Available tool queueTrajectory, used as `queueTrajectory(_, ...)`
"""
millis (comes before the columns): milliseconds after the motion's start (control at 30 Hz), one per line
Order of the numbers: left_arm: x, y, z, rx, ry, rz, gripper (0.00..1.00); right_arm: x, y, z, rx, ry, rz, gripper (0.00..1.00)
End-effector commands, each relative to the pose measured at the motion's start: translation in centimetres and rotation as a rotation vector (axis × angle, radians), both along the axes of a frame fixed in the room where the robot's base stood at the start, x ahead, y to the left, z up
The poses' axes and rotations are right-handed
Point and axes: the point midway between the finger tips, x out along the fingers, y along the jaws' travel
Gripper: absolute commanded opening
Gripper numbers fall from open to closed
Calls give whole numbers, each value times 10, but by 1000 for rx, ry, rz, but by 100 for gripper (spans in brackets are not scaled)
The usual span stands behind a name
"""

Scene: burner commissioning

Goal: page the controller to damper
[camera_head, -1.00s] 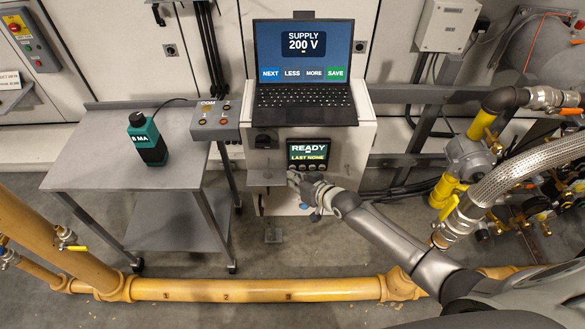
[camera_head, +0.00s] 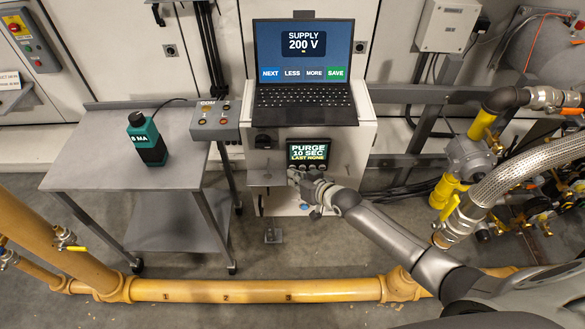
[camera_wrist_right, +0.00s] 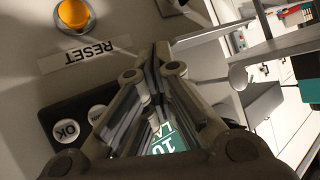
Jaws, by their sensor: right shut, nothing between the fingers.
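The controller (camera_head: 309,155) is on the front of the grey cabinet, below the laptop. Its green screen reads "PURGE 10 SEC LAST NONE" in the head view. A row of small round buttons runs along its lower edge. My right gripper (camera_head: 294,177) is shut and empty, with its fingertips just below and left of the controller's buttons. In the right wrist view, my right gripper (camera_wrist_right: 158,60) covers part of the controller; an OK button (camera_wrist_right: 68,131) and part of the green screen (camera_wrist_right: 168,140) show. My left gripper is not in view.
A laptop (camera_head: 304,95) showing "SUPPLY 200 V" stands on the cabinet. An orange button (camera_wrist_right: 73,14) by a RESET label is near the fingers. A grey side table (camera_head: 95,170) holds a green and black meter (camera_head: 147,140). Yellow pipes (camera_head: 225,290) run along the floor.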

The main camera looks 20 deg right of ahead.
Motion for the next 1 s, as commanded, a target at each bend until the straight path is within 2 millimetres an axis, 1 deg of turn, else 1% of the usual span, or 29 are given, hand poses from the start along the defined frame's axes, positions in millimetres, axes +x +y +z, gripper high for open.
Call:
queueTrajectory(267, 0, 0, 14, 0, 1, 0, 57, -12, 4, 3, 1, 0, 0, 0)
queueTrajectory(567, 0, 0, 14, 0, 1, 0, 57, -14, 4, 1, 0, -1, 0, 0)
queueTrajectory(667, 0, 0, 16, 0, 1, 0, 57, -17, 5, 1, 1, 0, 0, 0)
queueTrajectory(1000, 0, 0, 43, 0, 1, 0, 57, -48, 14, 4, 2, 2, 0, 0)
